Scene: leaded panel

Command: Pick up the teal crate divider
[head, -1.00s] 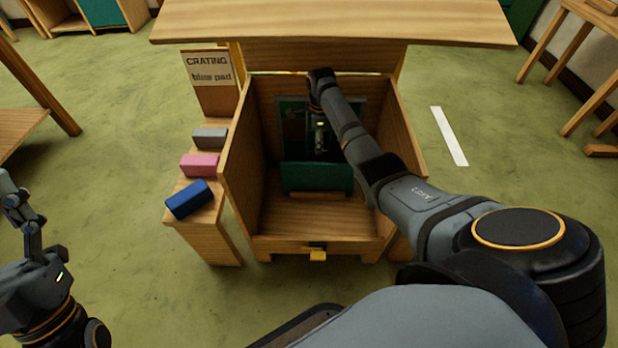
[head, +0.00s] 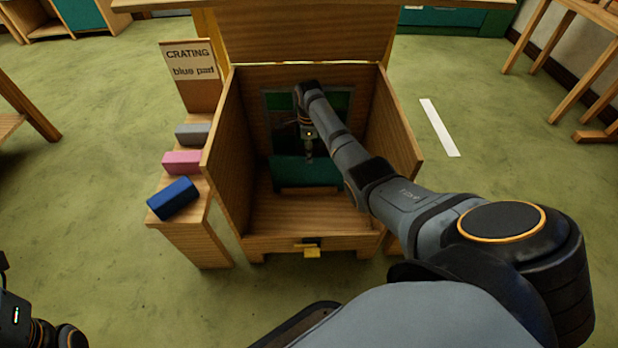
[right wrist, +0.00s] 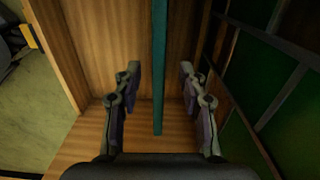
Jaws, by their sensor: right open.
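The teal crate divider (head: 290,172) stands upright across the inside of the open wooden crate. In the right wrist view it is a thin teal strip seen edge-on (right wrist: 159,112). My right gripper (head: 309,158) is lowered into the crate at the divider's top edge. In the right wrist view its two fingers (right wrist: 160,72) are spread, one on each side of the strip, with a gap on both sides. My left arm shows only at the lower left edge of the head view; its fingers are out of the picture.
A leaded panel with green panes (right wrist: 293,110) stands in the crate behind the divider, close to my right finger. Wooden crate walls (head: 228,150) surround my gripper.

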